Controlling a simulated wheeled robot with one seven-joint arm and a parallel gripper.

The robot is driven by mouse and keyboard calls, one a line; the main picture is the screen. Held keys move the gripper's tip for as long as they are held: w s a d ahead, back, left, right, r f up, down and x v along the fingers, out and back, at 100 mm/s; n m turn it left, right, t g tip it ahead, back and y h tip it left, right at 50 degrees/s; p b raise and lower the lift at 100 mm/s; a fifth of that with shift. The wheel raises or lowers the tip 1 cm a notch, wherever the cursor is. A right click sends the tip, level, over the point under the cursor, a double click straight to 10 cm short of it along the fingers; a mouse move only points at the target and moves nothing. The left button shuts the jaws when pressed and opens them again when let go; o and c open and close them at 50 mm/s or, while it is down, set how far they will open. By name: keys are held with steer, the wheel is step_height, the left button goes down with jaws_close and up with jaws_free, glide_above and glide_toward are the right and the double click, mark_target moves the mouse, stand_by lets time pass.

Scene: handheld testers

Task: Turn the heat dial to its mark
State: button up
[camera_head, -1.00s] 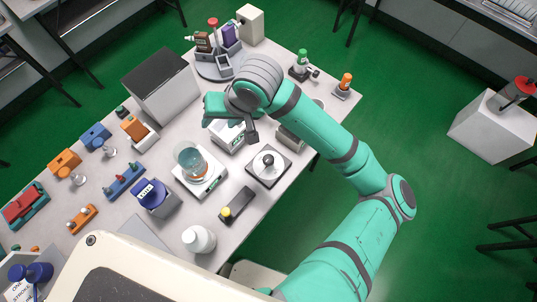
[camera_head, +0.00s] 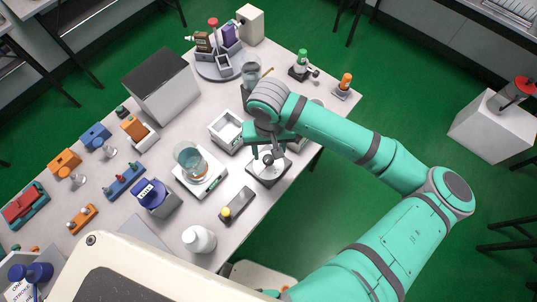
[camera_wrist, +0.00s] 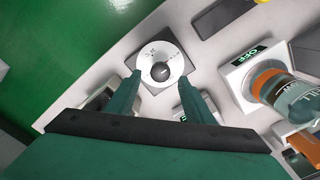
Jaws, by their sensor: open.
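The heat dial is a dark round knob (camera_wrist: 160,72) on a white disc (camera_wrist: 172,57) with small dark markings, set on a grey square base (camera_wrist: 136,50). In the head view the base (camera_head: 284,179) stands near the table's right edge, partly hidden by my gripper. My gripper (camera_head: 267,159) is just above the dial. In the wrist view its two green fingers (camera_wrist: 160,90) are spread apart, with the knob showing beyond and between their tips. The fingers look empty, and I cannot tell whether they touch the knob.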

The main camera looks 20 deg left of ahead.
mark_target(268, 159)
steer(key=shift+f, duration=1.8)
steer(key=c, duration=1)
steer(key=shift+c, duration=0.2)
